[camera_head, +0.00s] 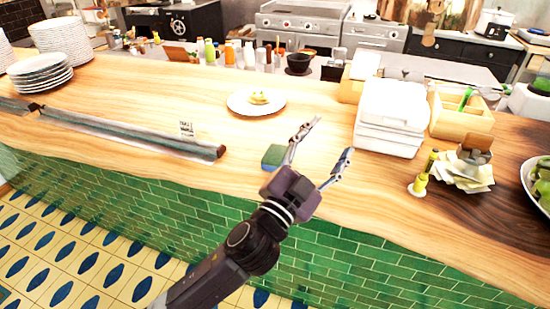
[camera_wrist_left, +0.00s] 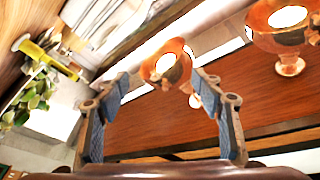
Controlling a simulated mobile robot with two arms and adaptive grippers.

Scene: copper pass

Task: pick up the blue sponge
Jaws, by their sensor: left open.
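A small block with a green top and bluish side (camera_head: 272,156), which looks like the sponge, lies on the wooden counter (camera_head: 235,165) near its front edge. My left gripper (camera_head: 333,136) is open and empty, just right of the block in the head view. The block sits beside the gripper's left finger, not between the fingers. I cannot tell whether they touch. In the left wrist view the spread fingers of the left gripper (camera_wrist_left: 158,88) show with nothing held, and no sponge is visible. My right gripper is in neither view.
A white plate (camera_head: 238,105) with food stands behind the block. White takeaway boxes (camera_head: 391,115) stand right of the gripper, with a wooden caddy (camera_head: 463,112) beyond. A dark rail (camera_head: 130,134) lies left. Copper lamps (camera_wrist_left: 166,66) show in the wrist view.

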